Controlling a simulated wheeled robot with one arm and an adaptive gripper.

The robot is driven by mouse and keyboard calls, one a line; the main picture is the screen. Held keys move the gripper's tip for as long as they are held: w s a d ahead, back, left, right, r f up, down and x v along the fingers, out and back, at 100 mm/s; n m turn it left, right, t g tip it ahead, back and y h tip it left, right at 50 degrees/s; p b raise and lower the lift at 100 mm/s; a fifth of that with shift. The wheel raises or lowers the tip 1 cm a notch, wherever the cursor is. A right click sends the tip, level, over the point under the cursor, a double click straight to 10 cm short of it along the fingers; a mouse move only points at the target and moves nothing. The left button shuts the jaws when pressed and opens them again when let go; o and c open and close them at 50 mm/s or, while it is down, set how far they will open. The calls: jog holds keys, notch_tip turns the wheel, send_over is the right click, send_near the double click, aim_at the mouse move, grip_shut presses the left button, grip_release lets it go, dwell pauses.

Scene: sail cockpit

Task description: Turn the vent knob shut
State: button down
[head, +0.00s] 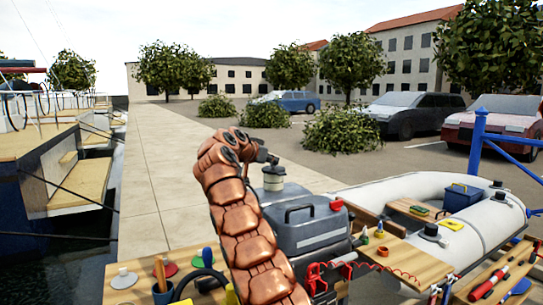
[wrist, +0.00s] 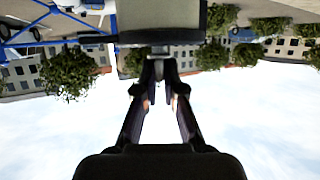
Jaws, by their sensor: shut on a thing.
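A dark grey tank (head: 303,228) with a carry handle and a red cap stands in the middle of the head view. A pale round fitting with a dark top, apparently the vent knob (head: 273,184), rises at its back left. My gripper (head: 268,158) reaches it from the upper left. In the wrist view, which is upside down, my gripper's fingers (wrist: 160,72) converge and are shut on a small dark part in front of a grey box-like surface (wrist: 160,22). The fingers hide most of the held part. I cannot tell how far the knob is turned.
A wooden bench top (head: 125,290) with tools lies at front left. A side board (head: 398,264) holds small bottles and red coiled cord. A grey inflatable boat (head: 465,225) and blue posts (head: 478,135) stand right. The paved quay (head: 165,165) behind is clear.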

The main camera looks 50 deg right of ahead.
jog(key=shift+w+a+r+m+g+p, duration=0.15)
jog(key=shift+m+g+p, duration=0.5)
jog(key=shift+p, duration=1.2)
jog(key=shift+r+g+p, duration=0.1)
jog(key=shift+g+p, duration=0.15)
jog(key=shift+p, duration=0.7)
jog(key=shift+m+p, duration=0.35)
jog(key=shift+p, duration=0.1)
jog(key=m+g+p, duration=0.1)
jog(key=g+p, duration=0.1)
jog(key=p, duration=0.5)
jog(key=shift+w+r, duration=0.1)
jog(key=m+g+p, duration=0.1)
jog(key=p, duration=0.5)
jog(key=shift+m+g+y+p, duration=0.3)
jog(key=shift+m+p, duration=0.05)
jog(key=shift+m, duration=0.05)
jog(key=shift+d+f+g+p, duration=0.2)
jog(key=shift+f+g+p, duration=0.15)
jog(key=shift+p, duration=0.6)
jog(key=shift+m, duration=0.3)
jog(key=c, duration=1.3)
grip_release()
